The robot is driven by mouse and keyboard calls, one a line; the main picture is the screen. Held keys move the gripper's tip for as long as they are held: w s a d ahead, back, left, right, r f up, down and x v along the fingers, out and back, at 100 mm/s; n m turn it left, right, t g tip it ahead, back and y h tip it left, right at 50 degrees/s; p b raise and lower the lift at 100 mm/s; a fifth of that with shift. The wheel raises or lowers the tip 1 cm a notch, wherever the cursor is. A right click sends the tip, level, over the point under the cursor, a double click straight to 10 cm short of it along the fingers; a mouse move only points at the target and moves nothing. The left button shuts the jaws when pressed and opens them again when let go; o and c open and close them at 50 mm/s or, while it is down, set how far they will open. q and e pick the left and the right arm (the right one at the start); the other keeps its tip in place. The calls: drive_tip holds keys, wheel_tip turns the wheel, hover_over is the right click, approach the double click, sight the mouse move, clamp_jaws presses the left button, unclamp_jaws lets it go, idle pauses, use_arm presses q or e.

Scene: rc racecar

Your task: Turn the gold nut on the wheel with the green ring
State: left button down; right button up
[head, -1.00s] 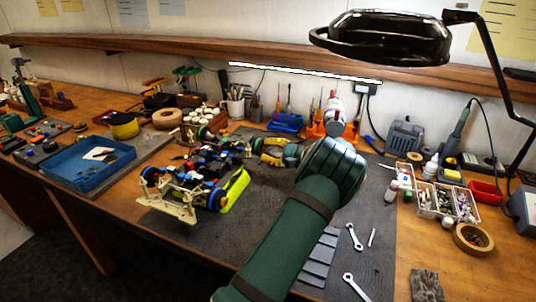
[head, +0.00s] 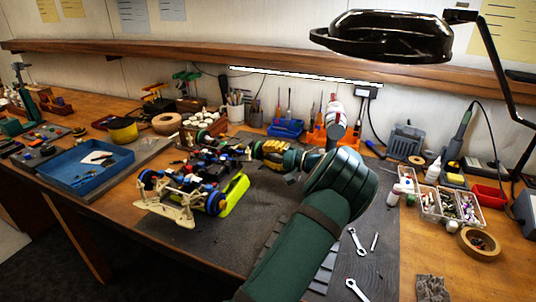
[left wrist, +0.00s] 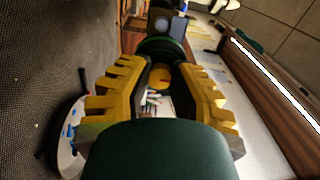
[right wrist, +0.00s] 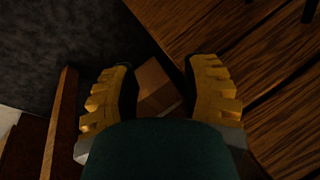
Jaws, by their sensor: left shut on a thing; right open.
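The RC car (head: 190,182) stands on the dark mat, with blue wheel parts and a yellow-green side panel. My left gripper (head: 262,150) reaches the car's far right wheel. In the left wrist view, its yellow-padded fingers (left wrist: 165,68) are closed around the gold nut (left wrist: 158,78), which has a small red mark. The green ring (left wrist: 163,46) sits just beyond the fingertips. The nut is hidden by the fingers in the head view. My right gripper (right wrist: 160,68) is open and empty, away from the car, seen only in its wrist view.
A blue tray (head: 88,188) lies left of the car. Wrenches (head: 357,243) lie on the mat to the right of my left arm. Part boxes (head: 450,205) and a tape roll (head: 479,243) are at the right. A black lamp (head: 385,38) hangs above.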

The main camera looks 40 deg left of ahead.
idle(0.3)
use_arm(q)
drive_tip(key=c, duration=0.8)
unclamp_jaws()
drive_tip(key=shift+s+a, duration=0.1)
drive_tip(key=v, duration=1.2)
